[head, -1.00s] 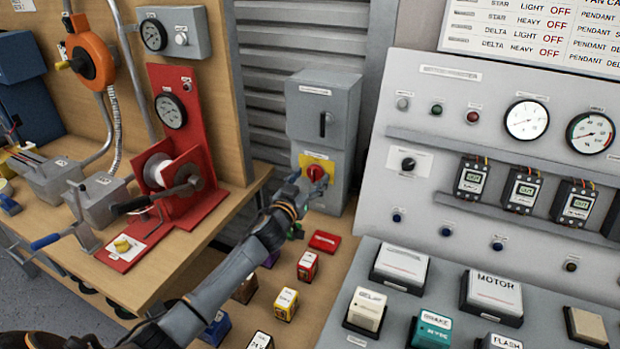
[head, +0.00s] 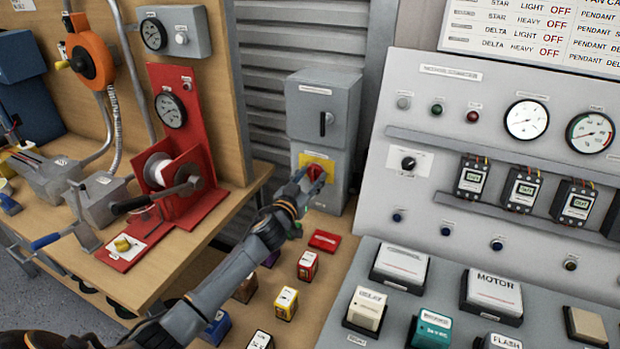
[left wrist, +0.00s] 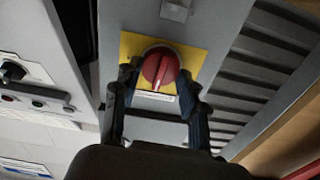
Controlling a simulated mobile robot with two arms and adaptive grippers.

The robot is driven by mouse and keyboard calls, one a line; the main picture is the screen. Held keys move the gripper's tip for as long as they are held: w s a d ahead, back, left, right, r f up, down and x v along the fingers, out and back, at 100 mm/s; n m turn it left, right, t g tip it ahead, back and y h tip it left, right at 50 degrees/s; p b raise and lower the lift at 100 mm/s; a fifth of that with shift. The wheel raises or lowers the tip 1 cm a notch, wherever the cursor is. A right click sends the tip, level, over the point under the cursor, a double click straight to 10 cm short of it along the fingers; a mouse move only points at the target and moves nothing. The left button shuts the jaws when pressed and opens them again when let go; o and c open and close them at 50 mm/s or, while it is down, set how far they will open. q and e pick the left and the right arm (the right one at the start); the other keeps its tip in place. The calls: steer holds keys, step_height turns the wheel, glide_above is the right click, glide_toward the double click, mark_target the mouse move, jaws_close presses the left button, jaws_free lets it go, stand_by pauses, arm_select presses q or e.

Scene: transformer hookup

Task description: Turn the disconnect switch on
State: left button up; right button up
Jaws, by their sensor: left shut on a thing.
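The disconnect switch is a red rotary knob (head: 315,172) on a yellow plate (head: 306,159), low on the front of a grey box (head: 322,112). My left gripper (head: 313,181) is at the knob and partly covers it in the head view. In the left wrist view the red knob (left wrist: 160,70) sits between the two dark fingers of the left gripper (left wrist: 160,82), which is shut on it. A ridge across the knob shows there. A small label is below it. My right gripper is in neither view.
A black lever (head: 326,124) is above the knob on the grey box. The grey control panel (head: 450,130) stands close on the right, a red stand (head: 181,140) on the left.

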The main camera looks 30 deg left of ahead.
arm_select(q)
steer(key=m, duration=0.4)
steer(key=shift+m, duration=0.4)
steer(key=m, duration=0.3)
steer(key=shift+d+m, duration=0.1)
steer(key=shift+m, duration=0.2)
steer(key=m, duration=0.4)
steer(key=shift+f+m, duration=0.1)
steer(key=shift+m, duration=2.3)
steer(key=o, duration=1.1)
steer(key=shift+f, duration=0.1)
steer(key=shift+o, duration=0.2)
steer(key=shift+s, duration=0.1)
